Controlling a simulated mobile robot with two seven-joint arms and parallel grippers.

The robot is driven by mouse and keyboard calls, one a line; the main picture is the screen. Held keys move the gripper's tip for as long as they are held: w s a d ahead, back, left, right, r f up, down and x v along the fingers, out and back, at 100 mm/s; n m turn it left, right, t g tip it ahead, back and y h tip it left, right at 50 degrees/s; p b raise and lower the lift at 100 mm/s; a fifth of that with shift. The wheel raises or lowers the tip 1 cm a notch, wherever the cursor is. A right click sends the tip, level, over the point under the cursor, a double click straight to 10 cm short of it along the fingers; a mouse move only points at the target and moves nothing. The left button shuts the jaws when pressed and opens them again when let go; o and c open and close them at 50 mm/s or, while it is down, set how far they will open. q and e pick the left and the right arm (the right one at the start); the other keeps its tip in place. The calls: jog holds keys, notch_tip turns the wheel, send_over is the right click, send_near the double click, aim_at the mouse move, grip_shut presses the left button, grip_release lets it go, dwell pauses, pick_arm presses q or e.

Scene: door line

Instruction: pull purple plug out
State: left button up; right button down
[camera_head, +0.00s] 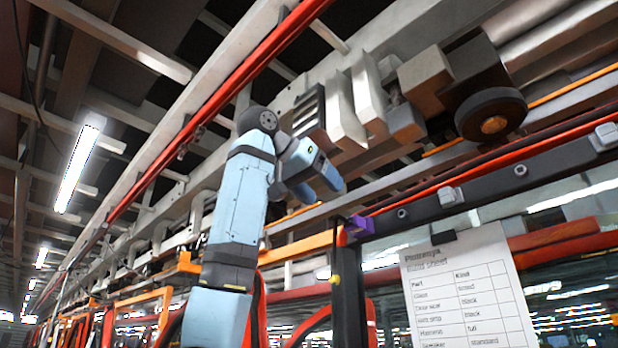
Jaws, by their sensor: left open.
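The purple plug (360,226) sits at the upper left corner of the dark door frame (415,212), right of an orange bar. My left arm comes up from the lower left, and its light blue gripper (325,190) is above and a little left of the plug. Its fingers are apart, with nothing visible between them. It looks clear of the plug, though the exact distance in depth is hard to tell. My right gripper is not in view.
Conveyor beams and machinery (425,80) run close above my gripper.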

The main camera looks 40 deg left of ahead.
aim_at(348, 218)
pick_arm(q)
jog(key=p+x, duration=0.2)
jog(key=x, duration=0.7)
jog(key=shift+a, duration=0.1)
jog(key=shift+w+f, duration=0.15)
jog(key=shift+w, duration=0.35)
jog(key=c, duration=0.9)
jog(key=shift+o, duration=1)
grip_shut()
jog(key=shift+f, duration=0.1)
